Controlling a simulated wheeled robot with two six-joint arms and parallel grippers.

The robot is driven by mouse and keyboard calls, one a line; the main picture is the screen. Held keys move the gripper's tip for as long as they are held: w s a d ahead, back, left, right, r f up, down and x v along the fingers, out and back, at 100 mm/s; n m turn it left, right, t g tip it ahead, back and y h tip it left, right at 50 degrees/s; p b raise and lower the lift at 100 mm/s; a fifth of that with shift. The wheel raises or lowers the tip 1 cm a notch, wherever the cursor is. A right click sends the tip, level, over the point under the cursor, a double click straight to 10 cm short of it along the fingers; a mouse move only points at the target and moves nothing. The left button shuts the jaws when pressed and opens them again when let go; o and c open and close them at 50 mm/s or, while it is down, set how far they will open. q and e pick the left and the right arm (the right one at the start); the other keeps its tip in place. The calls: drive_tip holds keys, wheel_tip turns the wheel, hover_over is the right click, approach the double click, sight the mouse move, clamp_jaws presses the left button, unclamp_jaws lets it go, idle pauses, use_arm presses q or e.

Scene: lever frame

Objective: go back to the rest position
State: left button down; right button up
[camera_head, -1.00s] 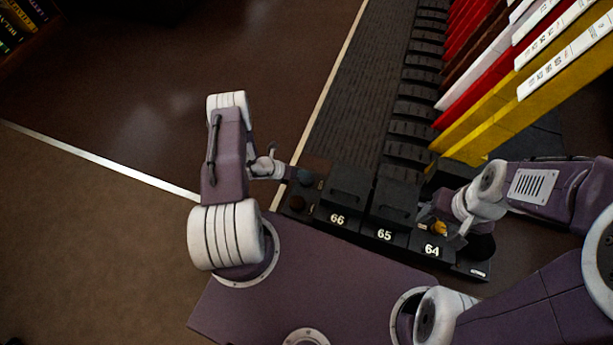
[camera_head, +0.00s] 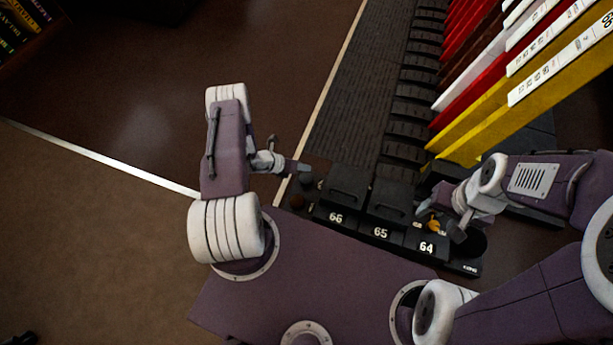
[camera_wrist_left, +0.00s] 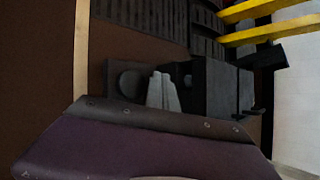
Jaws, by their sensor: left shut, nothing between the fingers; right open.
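My left gripper (camera_head: 302,167) is shut and empty at the left end of the row of black numbered blocks, close to the block marked 66 (camera_head: 336,216). In the left wrist view its pale fingers (camera_wrist_left: 162,92) are together in front of a dark block with a round knob. My right gripper (camera_head: 440,218) is open, over the block marked 64 (camera_head: 427,246). A small orange-yellow part (camera_head: 434,226) shows between or behind its fingers; I cannot tell whether they touch it. The block marked 65 (camera_head: 380,232) stands between the two grippers.
Tall yellow, red and white levers (camera_head: 520,90) rise at the upper right, near my right arm. A ribbed dark strip (camera_head: 362,90) runs away behind the blocks. The brown floor (camera_head: 130,90) at the left is clear, crossed by a pale line (camera_head: 100,160).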

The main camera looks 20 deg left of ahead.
idle(0.6)
use_arm(q)
drive_tip(key=w+d+r+m+p, duration=0.2)
drive_tip(key=w+r+m+p, duration=0.1)
drive_tip(key=w+r, duration=0.65)
drive_tip(key=d+r+m+h+p, duration=0.1)
drive_tip(key=d+r+m, duration=0.2)
drive_tip(key=r, duration=0.5)
drive_tip(key=d+r+m+p, duration=0.1)
drive_tip(key=d+r+m, duration=0.15)
drive_tip(key=r, duration=0.55)
drive_tip(key=s+d+r+m+g+y+p, duration=0.1)
drive_tip(key=s+d+r+m+g, duration=0.1)
drive_tip(key=s+d+r+m, duration=0.35)
drive_tip(key=s+d+r+m+g+p, duration=0.1)
drive_tip(key=s+d+r+m+g, duration=0.1)
drive_tip(key=s+r+m, duration=0.5)
drive_tip(key=s+a+m+g+y+p, duration=0.1)
drive_tip(key=s+a+m+g+y, duration=0.1)
drive_tip(key=s+a+m+y, duration=0.7)
wheel_tip(320, 180, up, 38)
drive_tip(key=s+a+m+h+p, duration=0.1)
drive_tip(key=m+p, duration=0.4)
drive_tip(key=p, duration=3.3)
drive_tip(key=shift+s+a+r+m+t+h, duration=0.2)
drive_tip(key=shift+s+a+m+t+h, duration=0.15)
drive_tip(key=shift+s+h, duration=0.5)
